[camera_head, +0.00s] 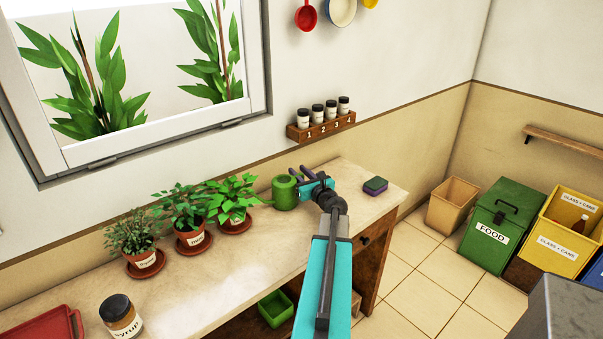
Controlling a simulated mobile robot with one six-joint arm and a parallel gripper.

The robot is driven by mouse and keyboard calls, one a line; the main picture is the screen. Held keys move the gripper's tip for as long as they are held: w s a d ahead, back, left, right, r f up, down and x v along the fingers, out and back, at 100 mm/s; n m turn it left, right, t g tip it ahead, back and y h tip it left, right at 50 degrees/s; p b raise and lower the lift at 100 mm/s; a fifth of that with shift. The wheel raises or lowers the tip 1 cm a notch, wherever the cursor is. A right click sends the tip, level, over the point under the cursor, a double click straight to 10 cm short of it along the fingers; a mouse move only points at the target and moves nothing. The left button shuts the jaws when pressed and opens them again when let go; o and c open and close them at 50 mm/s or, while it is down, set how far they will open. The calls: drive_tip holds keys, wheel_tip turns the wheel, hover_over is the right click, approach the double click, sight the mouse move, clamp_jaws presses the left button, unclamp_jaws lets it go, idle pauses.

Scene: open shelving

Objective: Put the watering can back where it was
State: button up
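The green watering can (285,193) is upright at the back of the counter, just right of the potted plants. I cannot tell whether a finger touches the can. The teal gripper body hides a little of the counter behind it.
Potted herbs (190,216) on saucers line the counter (245,255) to the left. A syrup jar (120,316) and red tray (45,326) are nearer. A sponge (375,185) lies to the right. A spice rack (321,127) hangs above. Bins (502,225) stand on the floor.

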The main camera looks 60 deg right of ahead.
drive_tip(key=shift+r, duration=0.1)
drive_tip(key=shift+s+a, duration=0.1)
drive_tip(key=shift+b+v, duration=1.65)
drive_tip(key=shift+v, duration=4.25)
